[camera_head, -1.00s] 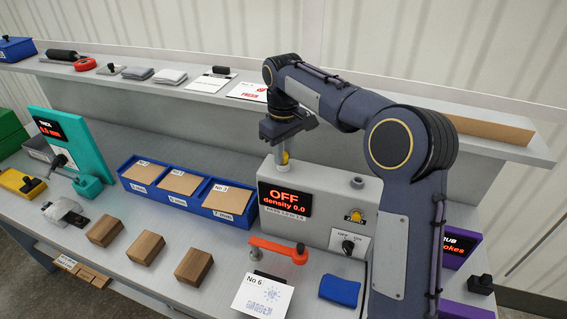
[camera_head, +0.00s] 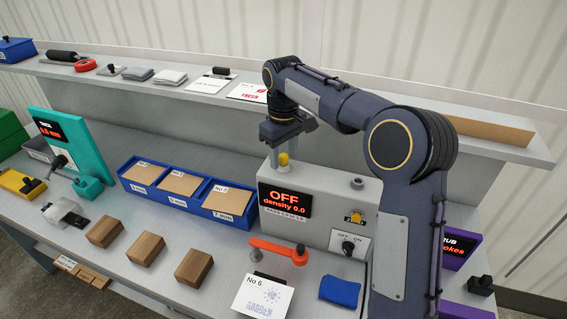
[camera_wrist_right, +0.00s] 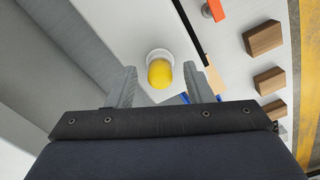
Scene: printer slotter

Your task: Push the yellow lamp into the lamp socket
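The yellow lamp (camera_head: 283,159) stands upright on top of the grey box with the OFF display, near its left end. In the right wrist view the lamp (camera_wrist_right: 160,73) has a white ring, the lamp socket (camera_wrist_right: 150,54), around its base; how deep it sits I cannot tell. My right gripper (camera_head: 291,141) is just above the lamp, pointing down. In the wrist view its two fingers are spread, one on each side of the lamp, with clear gaps and nothing between them touching. My left gripper is not in view.
The grey box (camera_head: 330,238) carries a black switch (camera_head: 348,247) and a second grey round top fitting (camera_head: 356,183). Blue bins (camera_head: 225,221) stand left of it; an orange lever (camera_head: 275,248) is in front. A shelf (camera_head: 130,69) runs behind.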

